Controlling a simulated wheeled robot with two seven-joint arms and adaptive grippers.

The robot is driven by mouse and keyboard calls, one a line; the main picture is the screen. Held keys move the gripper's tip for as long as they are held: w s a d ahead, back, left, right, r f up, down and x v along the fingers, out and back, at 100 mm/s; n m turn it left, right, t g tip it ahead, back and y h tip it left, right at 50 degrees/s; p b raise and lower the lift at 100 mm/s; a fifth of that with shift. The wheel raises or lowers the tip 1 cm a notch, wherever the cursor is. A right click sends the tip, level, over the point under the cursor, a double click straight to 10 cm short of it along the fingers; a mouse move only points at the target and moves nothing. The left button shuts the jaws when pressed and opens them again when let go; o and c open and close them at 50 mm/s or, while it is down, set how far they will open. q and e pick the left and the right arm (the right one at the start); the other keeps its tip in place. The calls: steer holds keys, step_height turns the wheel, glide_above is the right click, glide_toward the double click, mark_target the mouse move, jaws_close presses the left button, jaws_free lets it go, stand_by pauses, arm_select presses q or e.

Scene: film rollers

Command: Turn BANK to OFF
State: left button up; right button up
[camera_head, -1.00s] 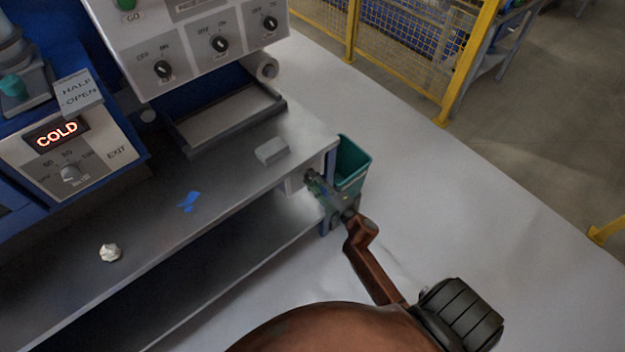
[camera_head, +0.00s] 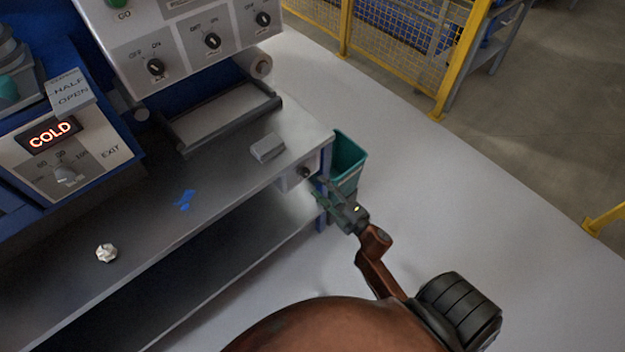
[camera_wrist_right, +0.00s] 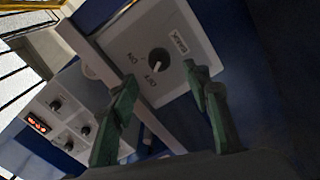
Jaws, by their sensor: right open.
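The BANK switch is a black knob (camera_wrist_right: 158,61) on a pale square plate (camera_wrist_right: 185,25) in the right wrist view. Its label looks like BANK, with ON and OFF marked on the other side. The knob's pale pointer seems to lie between the two marks, nearer OFF; I cannot tell exactly. In the head view the knob (camera_head: 305,172) shows on the bench's right end. My right gripper (camera_head: 320,192) is open and empty just right of it. Its green fingers (camera_wrist_right: 163,108) are spread apart in the wrist view, clear of the knob. My left gripper is not in view.
A teal bin (camera_head: 349,158) stands close behind my right gripper.

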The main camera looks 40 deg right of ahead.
steer(key=s, duration=0.4)
steer(key=shift+s+d, duration=0.2)
steer(key=shift+s, duration=0.2)
